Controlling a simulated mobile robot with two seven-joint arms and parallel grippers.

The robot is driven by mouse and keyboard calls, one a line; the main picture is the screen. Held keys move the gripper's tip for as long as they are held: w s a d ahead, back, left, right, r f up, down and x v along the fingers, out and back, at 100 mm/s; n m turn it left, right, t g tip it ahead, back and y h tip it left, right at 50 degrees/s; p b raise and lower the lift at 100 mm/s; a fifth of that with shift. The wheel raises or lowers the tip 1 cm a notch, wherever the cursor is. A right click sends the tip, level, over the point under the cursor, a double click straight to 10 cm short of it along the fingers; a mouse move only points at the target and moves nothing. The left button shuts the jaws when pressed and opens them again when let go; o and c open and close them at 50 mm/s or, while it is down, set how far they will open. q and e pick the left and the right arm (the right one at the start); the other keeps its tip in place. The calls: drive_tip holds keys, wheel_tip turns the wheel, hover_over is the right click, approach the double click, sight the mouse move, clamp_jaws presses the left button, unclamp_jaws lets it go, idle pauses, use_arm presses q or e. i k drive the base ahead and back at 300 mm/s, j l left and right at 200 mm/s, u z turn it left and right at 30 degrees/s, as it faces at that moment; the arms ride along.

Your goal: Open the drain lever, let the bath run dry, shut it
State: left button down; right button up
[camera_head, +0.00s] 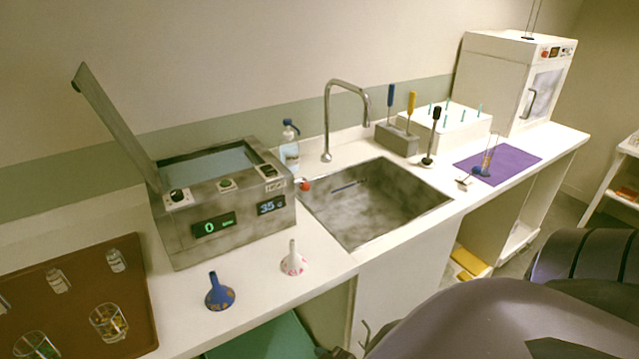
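The metal water bath (180,240) stands on the counter left of the sink, with its hinged lid (110,125) raised. Bluish water (215,164) shows inside it; its exact depth cannot be told. Its front has a green display (213,225) reading 0 and a blue display (271,205) that seems to read 35. A small red-tipped drain lever (304,184) sticks out of the bath's right side near the sink edge. I cannot tell its exact position. Neither of my grippers can be made out; only dark parts of my body fill the lower right.
The sink (375,205) with a tall faucet (328,120) is right of the bath. A brown tray (130,265) with glassware lies at left.

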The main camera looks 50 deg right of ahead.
sight(305, 186)
drive_tip(key=k+l, duration=0.15)
drive_tip(key=l, duration=0.4)
drive_tip(key=k+l+u, duration=0.1)
drive_tip(key=l, duration=0.45)
drive_tip(key=k+l+u, duration=0.1)
drive_tip(key=l, duration=0.4)
drive_tip(key=k+l, duration=0.25)
drive_tip(key=l, duration=0.3)
drive_tip(key=k+l+u, duration=0.1)
drive_tip(key=l, duration=0.4)
drive_tip(key=k+l, duration=0.25)
drive_tip(key=l, duration=0.25)
drive_tip(key=k+l+u, duration=0.1)
drive_tip(key=l, duration=0.4)
drive_tip(key=k+l+u, duration=0.1)
drive_tip(key=k+l, duration=0.15)
drive_tip(key=l, duration=0.25)
